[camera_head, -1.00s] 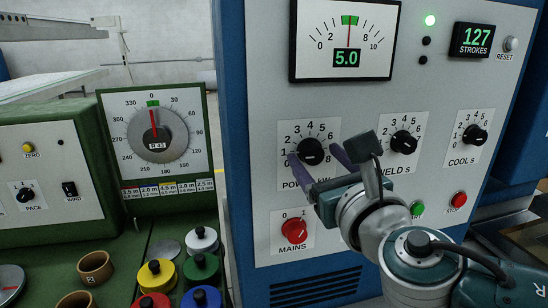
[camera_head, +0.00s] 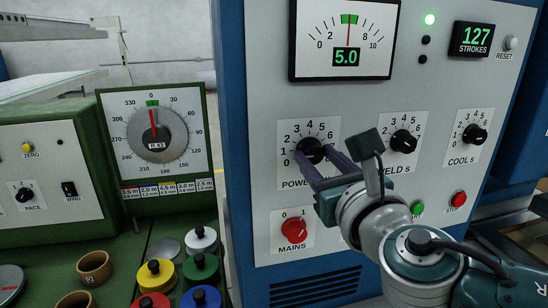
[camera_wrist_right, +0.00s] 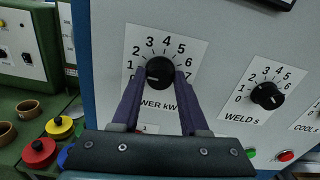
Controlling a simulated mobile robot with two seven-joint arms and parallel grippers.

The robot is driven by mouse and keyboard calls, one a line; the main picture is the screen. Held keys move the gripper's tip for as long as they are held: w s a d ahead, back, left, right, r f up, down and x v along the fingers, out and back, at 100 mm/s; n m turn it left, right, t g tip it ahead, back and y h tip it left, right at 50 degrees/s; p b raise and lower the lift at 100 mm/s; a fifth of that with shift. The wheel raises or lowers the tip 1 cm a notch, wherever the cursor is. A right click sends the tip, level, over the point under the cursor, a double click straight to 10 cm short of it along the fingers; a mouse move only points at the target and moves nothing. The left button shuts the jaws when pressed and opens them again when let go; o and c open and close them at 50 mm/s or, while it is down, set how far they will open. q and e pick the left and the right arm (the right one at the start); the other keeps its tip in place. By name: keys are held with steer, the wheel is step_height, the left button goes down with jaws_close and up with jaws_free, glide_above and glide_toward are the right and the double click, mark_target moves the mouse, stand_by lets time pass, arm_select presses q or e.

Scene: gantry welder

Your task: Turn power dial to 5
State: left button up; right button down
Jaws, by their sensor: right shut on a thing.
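The power dial (camera_head: 310,148) is a round black knob on a white plate with a number scale, on the pale front panel of the blue machine. My right gripper (camera_head: 315,157) is shut on this dial, its two purple fingers at either side of the knob. The right wrist view also shows the fingers (camera_wrist_right: 160,78) flanking the dial (camera_wrist_right: 159,70). The dial's pointer mark is too small to read surely. The meter (camera_head: 346,40) above reads 5.0, with its needle at the green band. My left gripper is not in view.
The weld dial (camera_head: 403,142) and cool dial (camera_head: 474,134) sit to the right on the same panel. The red mains knob (camera_head: 294,230) is below. Green and red buttons (camera_head: 458,199) are lower right. A green machine with a round gauge (camera_head: 155,138) stands at left.

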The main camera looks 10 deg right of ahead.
steer(key=m+b, duration=0.2)
steer(key=m, duration=0.3)
steer(key=shift+f+b, duration=0.15)
steer(key=shift+b, duration=0.2)
steer(key=m+b, duration=0.2)
steer(key=m, duration=0.4)
steer(key=m+b, duration=0.2)
steer(key=m, duration=0.4)
steer(key=shift+d+m, duration=0.1)
steer(key=shift+m, duration=0.3)
steer(key=m, duration=0.5)
steer(key=shift+m, duration=0.3)
steer(key=shift+c, duration=2.1)
jaws_free()
